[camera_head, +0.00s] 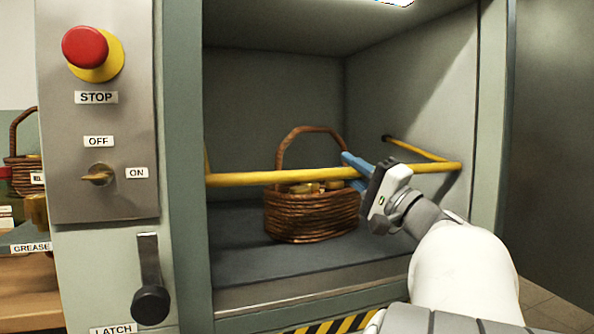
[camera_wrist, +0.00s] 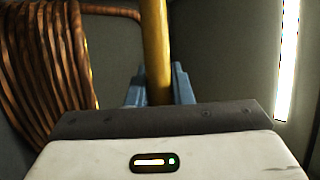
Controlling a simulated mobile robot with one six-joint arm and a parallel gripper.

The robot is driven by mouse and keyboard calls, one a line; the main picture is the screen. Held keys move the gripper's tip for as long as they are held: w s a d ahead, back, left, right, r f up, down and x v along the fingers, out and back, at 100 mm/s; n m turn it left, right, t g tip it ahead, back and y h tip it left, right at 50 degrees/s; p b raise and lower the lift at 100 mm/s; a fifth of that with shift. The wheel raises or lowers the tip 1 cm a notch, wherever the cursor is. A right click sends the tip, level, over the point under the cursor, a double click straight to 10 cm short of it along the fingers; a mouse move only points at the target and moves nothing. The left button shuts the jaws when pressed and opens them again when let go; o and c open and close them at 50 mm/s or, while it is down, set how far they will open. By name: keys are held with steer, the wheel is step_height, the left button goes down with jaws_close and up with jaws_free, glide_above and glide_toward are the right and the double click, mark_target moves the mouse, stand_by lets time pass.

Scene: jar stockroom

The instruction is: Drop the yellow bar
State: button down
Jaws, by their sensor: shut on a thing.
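The yellow bar (camera_head: 290,177) runs level across the front of the open cabinet bay in the head view, with its side arm (camera_head: 418,150) reaching back to the right inner wall. My gripper (camera_head: 354,170), with blue fingers, is at the bar's right half and shut on it. In the wrist view the bar (camera_wrist: 156,45) passes between the blue fingers (camera_wrist: 158,88). The fingertips are partly hidden by the gripper body in the wrist view.
A wicker basket (camera_head: 310,215) with yellowish items stands in the bay behind the bar; its weave (camera_wrist: 45,70) fills the wrist view's left. At left are a red stop button (camera_head: 85,48), an OFF/ON switch (camera_head: 98,174) and a black-knobbed latch lever (camera_head: 150,290).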

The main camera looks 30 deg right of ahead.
steer(key=shift+f, duration=0.3)
steer(key=c, duration=1.3)
jaws_free()
steer(key=p+v, duration=0.1)
steer(key=v, duration=0.6)
steer(key=shift+s+f, duration=0.25)
steer(key=shift+d, duration=0.1)
